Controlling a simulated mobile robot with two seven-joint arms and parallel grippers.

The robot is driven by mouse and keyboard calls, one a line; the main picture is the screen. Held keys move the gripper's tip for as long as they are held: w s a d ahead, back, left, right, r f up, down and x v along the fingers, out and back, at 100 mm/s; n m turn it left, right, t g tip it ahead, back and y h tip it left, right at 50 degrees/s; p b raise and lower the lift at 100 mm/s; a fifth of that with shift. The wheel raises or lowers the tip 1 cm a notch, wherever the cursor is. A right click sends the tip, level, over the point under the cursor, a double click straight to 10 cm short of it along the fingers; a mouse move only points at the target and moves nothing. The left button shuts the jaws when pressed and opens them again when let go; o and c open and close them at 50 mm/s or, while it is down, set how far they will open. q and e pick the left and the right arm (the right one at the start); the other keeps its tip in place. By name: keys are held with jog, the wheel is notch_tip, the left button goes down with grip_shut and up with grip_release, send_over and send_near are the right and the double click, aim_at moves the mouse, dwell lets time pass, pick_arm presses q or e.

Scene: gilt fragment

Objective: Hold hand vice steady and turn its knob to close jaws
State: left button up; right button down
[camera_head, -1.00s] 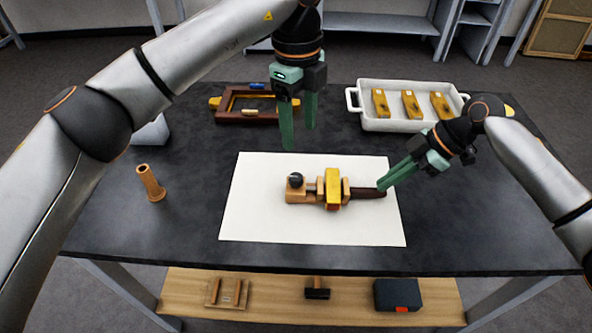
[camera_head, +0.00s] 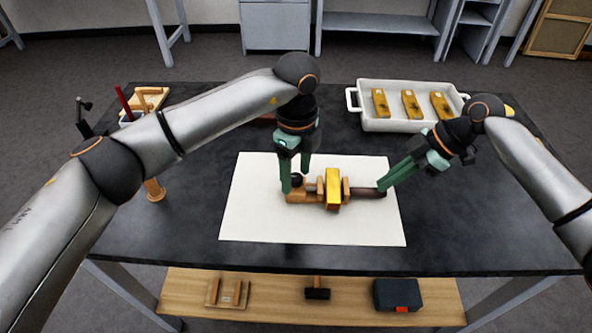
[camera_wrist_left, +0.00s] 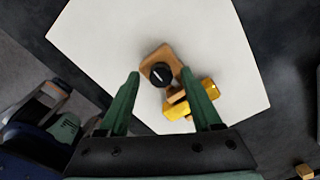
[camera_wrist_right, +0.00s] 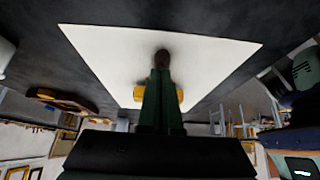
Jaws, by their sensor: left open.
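The hand vice (camera_head: 305,197) lies on the white sheet (camera_head: 265,225), with a gold piece (camera_head: 333,188) between its wooden jaws. Its dark round knob (camera_head: 297,180) is at the left end; the knob also shows in the left wrist view (camera_wrist_left: 160,74). Its dark handle (camera_head: 367,193) points right. My left gripper (camera_head: 296,187) is open, fingers pointing down around the knob's area; in the left wrist view the knob lies between and beyond the fingertips. My right gripper (camera_head: 382,187) is shut on the handle's end, which shows between its fingers in the right wrist view (camera_wrist_right: 162,60).
A white tray (camera_head: 376,125) with gold pieces stands at the back right. A wooden peg-like piece (camera_head: 155,192) stands at the left, partly behind my left arm. A shelf (camera_head: 270,303) below holds tools. The table front is clear.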

pick_arm(q)
grip_shut()
dwell(0.5)
